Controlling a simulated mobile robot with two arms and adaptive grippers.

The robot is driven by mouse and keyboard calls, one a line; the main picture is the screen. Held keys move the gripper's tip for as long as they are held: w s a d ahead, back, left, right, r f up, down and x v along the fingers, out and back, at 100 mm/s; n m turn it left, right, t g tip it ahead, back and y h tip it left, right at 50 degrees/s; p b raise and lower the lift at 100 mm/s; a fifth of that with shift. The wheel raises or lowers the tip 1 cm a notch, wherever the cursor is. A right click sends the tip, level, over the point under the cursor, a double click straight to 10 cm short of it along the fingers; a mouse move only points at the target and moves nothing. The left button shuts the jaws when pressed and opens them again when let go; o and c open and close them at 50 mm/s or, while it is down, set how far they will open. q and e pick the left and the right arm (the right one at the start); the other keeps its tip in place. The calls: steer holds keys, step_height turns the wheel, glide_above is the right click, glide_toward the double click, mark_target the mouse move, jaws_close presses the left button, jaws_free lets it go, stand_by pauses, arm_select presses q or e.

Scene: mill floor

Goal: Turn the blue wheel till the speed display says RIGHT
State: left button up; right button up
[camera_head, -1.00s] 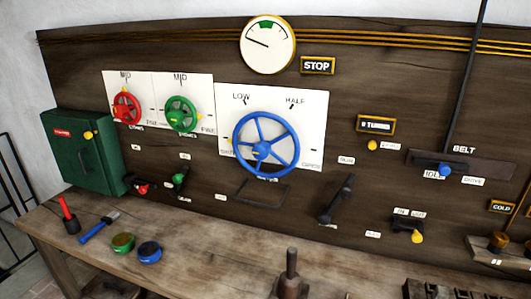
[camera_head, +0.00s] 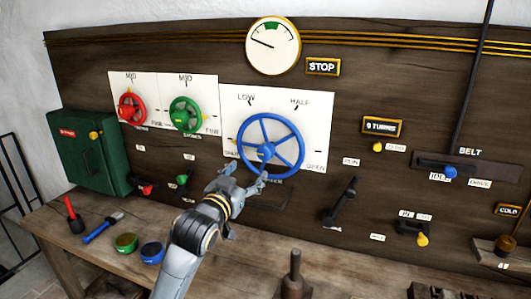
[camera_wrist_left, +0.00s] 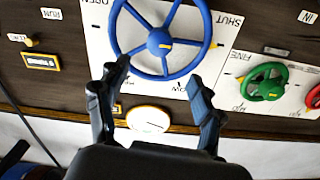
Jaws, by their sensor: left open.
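The blue wheel (camera_head: 263,145) is mounted on a white plate with LOW, HALF, SHUT and OPEN marks. It also fills the upper middle of the left wrist view (camera_wrist_left: 160,40). The display (camera_head: 323,66) beside the round gauge (camera_head: 273,46) reads STOP. The gauge needle points up-left, outside the green band. My left gripper (camera_head: 249,174) is open and empty, just below and in front of the wheel's lower left rim. In the left wrist view its fingers (camera_wrist_left: 158,75) spread either side of the near rim. I cannot tell whether they touch it. My right gripper is out of view.
Red (camera_head: 132,108) and green (camera_head: 185,114) wheels sit to the left, beside a green box (camera_head: 88,152). A black lever (camera_head: 341,204) and yellow-knobbed switch (camera_head: 412,230) are to the right. The bench (camera_head: 220,275) holds tools and two round tins.

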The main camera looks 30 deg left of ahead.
mark_target(263, 154)
arm_select(q)
steer(key=p+x, duration=0.3)
steer(key=x, duration=0.9)
steer(key=shift+x, duration=0.8)
steer(key=shift+f, duration=0.15)
steer(key=c, duration=1.2)
